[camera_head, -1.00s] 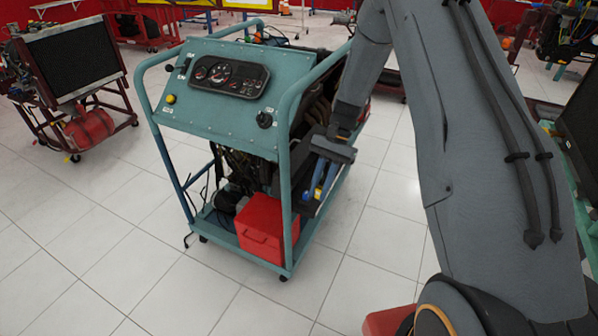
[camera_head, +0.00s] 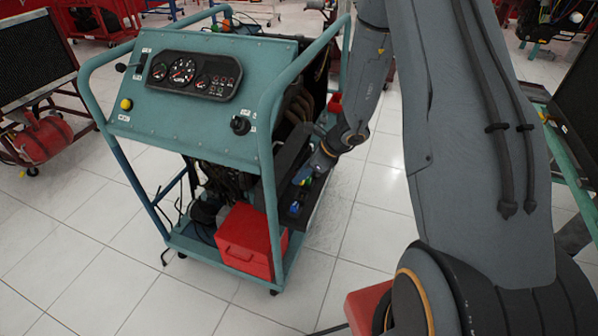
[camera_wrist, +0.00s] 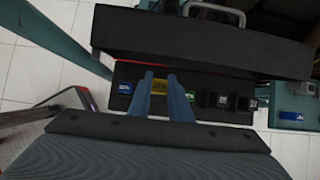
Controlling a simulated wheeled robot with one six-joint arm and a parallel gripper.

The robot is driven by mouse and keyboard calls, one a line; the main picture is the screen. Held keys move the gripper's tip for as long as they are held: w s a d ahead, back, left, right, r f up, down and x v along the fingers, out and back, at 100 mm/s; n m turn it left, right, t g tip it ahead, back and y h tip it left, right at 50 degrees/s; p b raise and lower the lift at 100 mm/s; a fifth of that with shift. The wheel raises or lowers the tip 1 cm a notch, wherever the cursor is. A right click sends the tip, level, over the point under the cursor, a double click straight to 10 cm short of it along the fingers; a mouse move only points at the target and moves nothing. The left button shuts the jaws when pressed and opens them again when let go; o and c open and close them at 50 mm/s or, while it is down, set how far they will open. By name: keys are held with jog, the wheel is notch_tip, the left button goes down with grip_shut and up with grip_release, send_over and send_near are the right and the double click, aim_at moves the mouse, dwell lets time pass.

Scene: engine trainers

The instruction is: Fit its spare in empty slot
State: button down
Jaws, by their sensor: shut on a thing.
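My gripper (camera_wrist: 160,85) has its two blue fingers close together, shut on a small yellow block (camera_wrist: 159,84). The fingertips are at a black box (camera_wrist: 215,115) with a row of small parts. A blue block (camera_wrist: 122,88) sits left of the fingers and a green block (camera_wrist: 190,96) sits to the right. Two dark parts, a left one (camera_wrist: 218,100) and a right one (camera_wrist: 246,103), follow further right. I cannot tell which place is an empty slot, or whether the yellow block is seated. In the head view, my gripper (camera_head: 311,172) is beside the black box (camera_head: 318,212).
The teal engine trainer (camera_head: 180,115) has a gauge panel (camera_head: 194,76) and side rails. A red box (camera_head: 245,238) stands on its lower frame. A black lid with a handle (camera_wrist: 205,40) lies close above the row. White floor is clear in front.

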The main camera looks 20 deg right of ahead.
aim_at(302, 185)
jog(key=shift+d+f+b, duration=0.1)
jog(key=shift+f+b, duration=1.8)
jog(key=shift+f, duration=0.5)
jog(key=shift+f+b, duration=0.25)
jog(key=shift+b, duration=0.05)
jog(key=shift+f+b, duration=0.55)
jog(key=shift+b, duration=0.2)
dwell(0.5)
jog(key=c, duration=1.6)
grip_release()
jog(key=shift+s, duration=0.1)
jog(key=shift+c, duration=0.2)
jog(key=shift+o, duration=0.5)
jog(key=shift+r+p, duration=2.85)
jog(key=shift+r, duration=0.7)
